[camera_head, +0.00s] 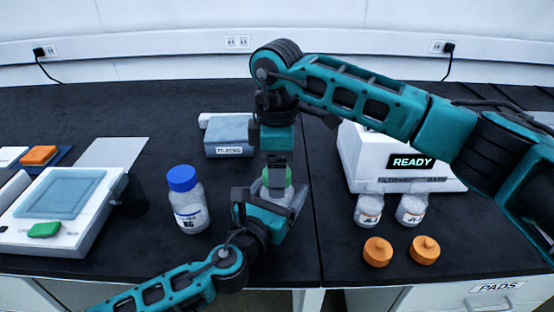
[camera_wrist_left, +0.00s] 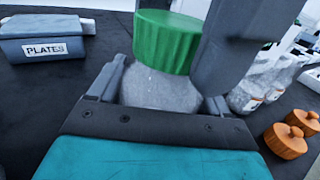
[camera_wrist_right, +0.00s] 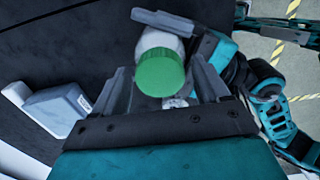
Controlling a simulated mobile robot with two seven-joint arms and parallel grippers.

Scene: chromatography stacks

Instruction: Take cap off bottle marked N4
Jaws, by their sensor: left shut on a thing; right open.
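A bottle with a green cap stands at the middle of the bench in the head view, mostly hidden by my grippers. Its green cap (camera_head: 288,175) shows between them. In the left wrist view the clear bottle body (camera_wrist_left: 160,88) sits between the fingers of my left gripper (camera_head: 268,207), which is shut on it below the green cap (camera_wrist_left: 167,42). My right gripper (camera_head: 278,162) is open and comes down from above. In the right wrist view the cap (camera_wrist_right: 160,73) lies between its fingers; I cannot tell if they touch. No N4 marking is readable on this bottle.
A blue-capped bottle (camera_head: 188,205) stands left of my grippers. Two uncapped bottles (camera_head: 368,208) (camera_head: 412,207) and two orange caps (camera_head: 377,251) (camera_head: 425,250) are at right, before a white READY device (camera_head: 350,150). A PLATES box (camera_head: 228,133) is behind.

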